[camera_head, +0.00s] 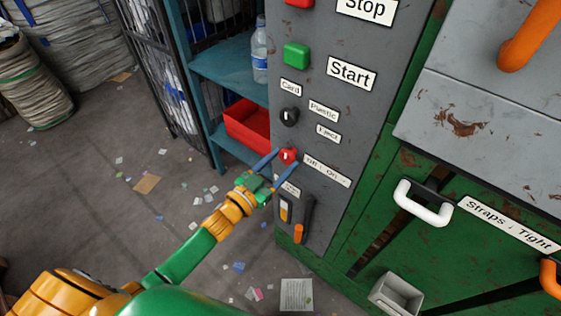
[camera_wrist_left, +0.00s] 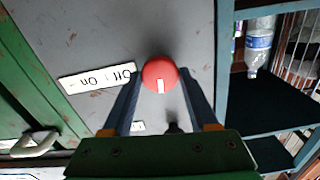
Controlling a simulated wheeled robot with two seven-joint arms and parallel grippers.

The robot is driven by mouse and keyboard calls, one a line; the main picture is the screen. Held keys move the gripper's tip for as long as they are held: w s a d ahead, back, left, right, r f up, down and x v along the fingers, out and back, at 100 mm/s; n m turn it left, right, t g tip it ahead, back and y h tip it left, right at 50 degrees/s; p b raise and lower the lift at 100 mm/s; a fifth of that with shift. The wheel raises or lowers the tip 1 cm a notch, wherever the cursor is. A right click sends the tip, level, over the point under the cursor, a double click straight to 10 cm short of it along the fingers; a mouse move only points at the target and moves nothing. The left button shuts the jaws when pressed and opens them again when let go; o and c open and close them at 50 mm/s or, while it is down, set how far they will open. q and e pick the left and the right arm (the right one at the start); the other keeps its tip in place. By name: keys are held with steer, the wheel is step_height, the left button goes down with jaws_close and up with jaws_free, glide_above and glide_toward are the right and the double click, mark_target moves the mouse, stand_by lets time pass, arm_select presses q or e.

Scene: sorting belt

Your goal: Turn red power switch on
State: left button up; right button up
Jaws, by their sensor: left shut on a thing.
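The red power switch (camera_head: 288,156) is a round knob with a white mark, on the grey control panel (camera_head: 330,115) beside an "Off : On" label (camera_head: 327,171). My left gripper (camera_head: 285,161) reaches the panel from the lower left and is shut on the knob. In the left wrist view the red knob (camera_wrist_left: 160,75) sits between the tips of the two blue-grey fingers (camera_wrist_left: 161,80). Its white mark points toward the bottom of that view, away from the label (camera_wrist_left: 97,78) at left. My right gripper is not in view.
Above the red switch are a black selector knob (camera_head: 289,116), a green Start button (camera_head: 297,55) and a partly seen red Stop button. Levers (camera_head: 302,220) sit below it. A blue shelf (camera_head: 225,62) with a red bin (camera_head: 247,124) stands left. A white handle (camera_head: 423,203) is right.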

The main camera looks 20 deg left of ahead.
arm_select(q)
steer(key=m, duration=1.2)
steer(key=shift+m+b, duration=0.45)
steer(key=shift+m, duration=1.75)
steer(key=o, duration=1.4)
